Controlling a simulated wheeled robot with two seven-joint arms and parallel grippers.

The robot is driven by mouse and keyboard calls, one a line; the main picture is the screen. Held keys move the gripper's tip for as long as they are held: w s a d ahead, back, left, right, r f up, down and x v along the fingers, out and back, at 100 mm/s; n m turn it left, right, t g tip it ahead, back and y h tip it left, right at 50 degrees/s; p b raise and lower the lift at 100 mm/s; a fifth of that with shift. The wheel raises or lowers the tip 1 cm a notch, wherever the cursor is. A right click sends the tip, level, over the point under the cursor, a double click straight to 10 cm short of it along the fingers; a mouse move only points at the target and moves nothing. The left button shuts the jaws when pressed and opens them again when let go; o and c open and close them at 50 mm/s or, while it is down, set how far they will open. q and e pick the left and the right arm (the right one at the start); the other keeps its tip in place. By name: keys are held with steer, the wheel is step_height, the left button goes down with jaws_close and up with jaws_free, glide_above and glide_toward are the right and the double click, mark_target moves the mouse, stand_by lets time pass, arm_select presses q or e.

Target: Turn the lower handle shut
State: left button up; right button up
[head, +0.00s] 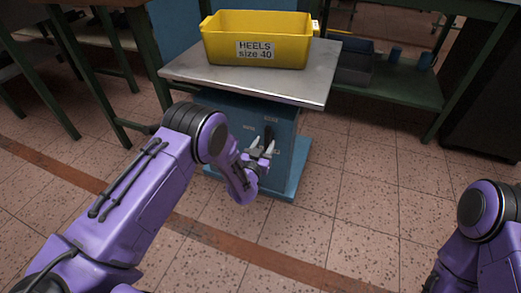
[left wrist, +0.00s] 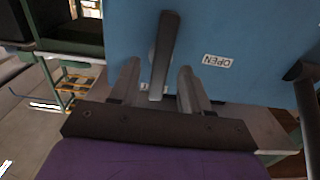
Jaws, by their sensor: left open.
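A blue cabinet (head: 284,125) stands under a steel top, and it fills the upper part of the left wrist view (left wrist: 240,25). A dark lever handle (head: 268,133) is on its front; I cannot tell for sure if it is the lower one. My left gripper (head: 262,147) is open in front of the cabinet. In the left wrist view the dark handle (left wrist: 168,45) lies between the open fingers (left wrist: 158,72); contact is not clear. A second dark handle (left wrist: 301,72) shows at the right edge, beyond an upside-down OPEN label (left wrist: 217,61). My right gripper is out of view.
A yellow bin (head: 283,52) labelled HEELS size 40 stands on the steel top (head: 190,68), which overhangs the cabinet front. Green-framed benches stand on both sides. The tiled floor (head: 370,210) in front is clear.

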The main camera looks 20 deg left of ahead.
arm_select(q)
steer(key=s+p, duration=0.1)
steer(key=s, duration=0.6)
steer(key=shift+s+a, duration=0.1)
steer(key=s+a+f+n+g+y, duration=0.1)
steer(key=s+a+f+n+g, duration=0.2)
steer(key=s+f, duration=0.45)
steer(key=s+a+f+n+g+y, duration=0.15)
steer(key=s+a+f+g, duration=0.3)
steer(key=s, duration=0.55)
steer(key=s+a+f+n+g+y, duration=0.1)
steer(key=s+g, duration=0.2)
steer(key=s, duration=0.6)
steer(key=s+a+n+g, duration=0.2)
steer(key=s+g, duration=0.2)
steer(key=s, duration=0.5)
step_height(320, 180, up, 27)
steer(key=s+p, duration=0.1)
steer(key=p, duration=2.7)
steer(key=shift+r, duration=0.2)
